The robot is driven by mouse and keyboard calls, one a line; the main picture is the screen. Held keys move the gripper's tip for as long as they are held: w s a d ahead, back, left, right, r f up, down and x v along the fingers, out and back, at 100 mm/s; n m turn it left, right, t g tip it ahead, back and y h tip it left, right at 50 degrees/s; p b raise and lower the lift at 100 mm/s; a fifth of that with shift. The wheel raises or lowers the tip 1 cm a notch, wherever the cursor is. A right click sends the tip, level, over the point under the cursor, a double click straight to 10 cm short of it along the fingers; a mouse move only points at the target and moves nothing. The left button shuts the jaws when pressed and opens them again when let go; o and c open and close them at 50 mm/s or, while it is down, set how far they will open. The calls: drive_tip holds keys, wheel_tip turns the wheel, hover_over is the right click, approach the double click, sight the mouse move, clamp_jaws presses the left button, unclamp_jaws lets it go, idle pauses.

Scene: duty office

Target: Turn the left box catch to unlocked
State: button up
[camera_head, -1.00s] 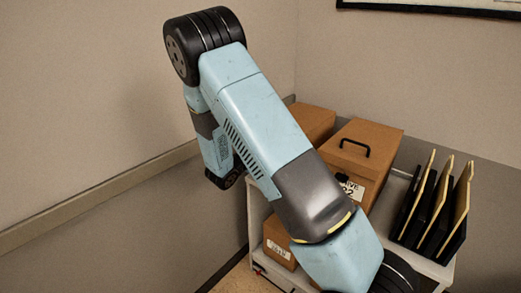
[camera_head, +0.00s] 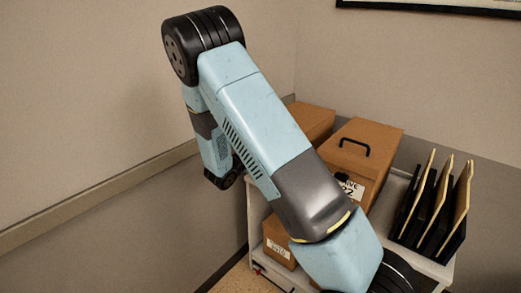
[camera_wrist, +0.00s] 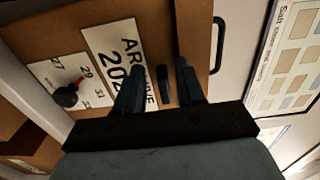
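In the wrist view a brown archive box front (camera_wrist: 60,30) carries a white ARCHIVE label (camera_wrist: 105,50). A small black upright piece (camera_wrist: 163,85), possibly a catch, lies between my gripper's (camera_wrist: 160,82) two fingers. The fingers are apart, with a gap on each side of the piece; I cannot tell whether they touch it. A dark round knob with a red mark (camera_wrist: 68,96) sits on a white numbered card to the left. In the head view a handled box (camera_head: 372,139) stands on the rack; my arm hides part of it and my gripper. Which catch is the left one is unclear.
Another brown box (camera_head: 313,119) stands behind left on the rack. A smaller labelled box (camera_head: 279,242) is on the lower shelf. Several upright dark folders (camera_head: 435,210) stand at the right. Walls are close at left and back.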

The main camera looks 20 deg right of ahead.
drive_tip(key=v, duration=1.3)
drive_tip(key=shift+a, duration=0.25)
drive_tip(key=shift+s, duration=0.15)
drive_tip(key=s+d+r+m+g+y, duration=0.5)
drive_tip(key=s+d+r+m+g, duration=0.7)
drive_tip(key=m, duration=1.1)
drive_tip(key=s+r+m+t+y, duration=0.3)
drive_tip(key=s+r+m, duration=0.3)
drive_tip(key=s+m, duration=0.3)
drive_tip(key=s+r+m+t+y, duration=0.4)
drive_tip(key=s+r+m+y, duration=0.2)
drive_tip(key=s+m, duration=0.3)
drive_tip(key=shift+d+r+m+y, duration=0.2)
drive_tip(key=shift+m+y, duration=0.1)
drive_tip(key=shift+m, duration=0.9)
drive_tip(key=shift+c, duration=0.2)
